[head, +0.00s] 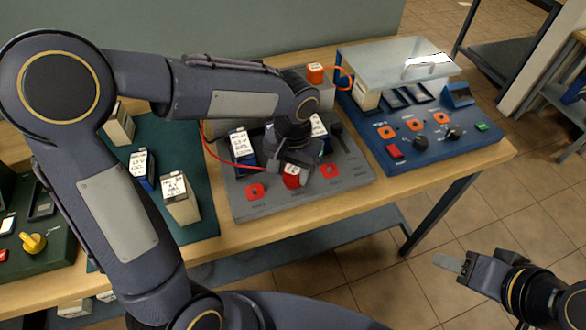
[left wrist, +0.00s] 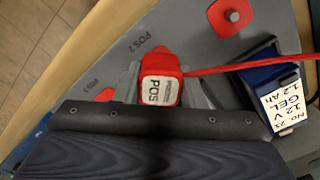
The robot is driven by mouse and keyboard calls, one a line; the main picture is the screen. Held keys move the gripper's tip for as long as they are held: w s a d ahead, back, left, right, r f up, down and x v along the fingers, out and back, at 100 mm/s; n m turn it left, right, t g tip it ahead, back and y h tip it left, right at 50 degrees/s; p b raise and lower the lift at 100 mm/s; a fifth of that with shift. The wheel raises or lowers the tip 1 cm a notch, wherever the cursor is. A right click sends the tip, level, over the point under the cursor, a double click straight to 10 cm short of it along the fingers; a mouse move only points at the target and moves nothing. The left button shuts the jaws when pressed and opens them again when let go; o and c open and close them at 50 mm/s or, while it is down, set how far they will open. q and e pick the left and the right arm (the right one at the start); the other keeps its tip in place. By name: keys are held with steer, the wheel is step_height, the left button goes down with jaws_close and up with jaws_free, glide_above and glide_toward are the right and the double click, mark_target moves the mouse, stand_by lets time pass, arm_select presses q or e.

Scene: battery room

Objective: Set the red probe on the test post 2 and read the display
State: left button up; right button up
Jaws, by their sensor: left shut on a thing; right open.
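My left gripper (head: 289,170) is shut on the red probe (head: 292,178), a red block on a thin red cable. In the left wrist view the probe (left wrist: 160,88) has a white top label reading "POS" and sits between the fingers. It is at the "POS 2" marking on the grey test board (head: 250,209), over the middle red pad, which it largely hides. I cannot tell whether it touches test post 2. Red pads with posts show on either side, left (head: 255,191) and right (head: 330,171). I cannot make out a readable display. My right gripper (head: 460,267) is open and empty, off the table.
Blue batteries (head: 239,145) stand on the board close to my left gripper. More batteries (head: 179,199) stand on the green mat (head: 206,222). A blue console (head: 456,146) with a clear cover is at right. An orange plug (head: 315,73) is behind my arm.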

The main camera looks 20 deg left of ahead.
mark_target(293, 168)
arm_select(q)
steer(key=shift+f, duration=0.4)
steer(key=o, duration=0.7)
steer(key=shift+r, duration=0.15)
step_height(293, 168, up, 11)
steer(key=p, duration=0.8)
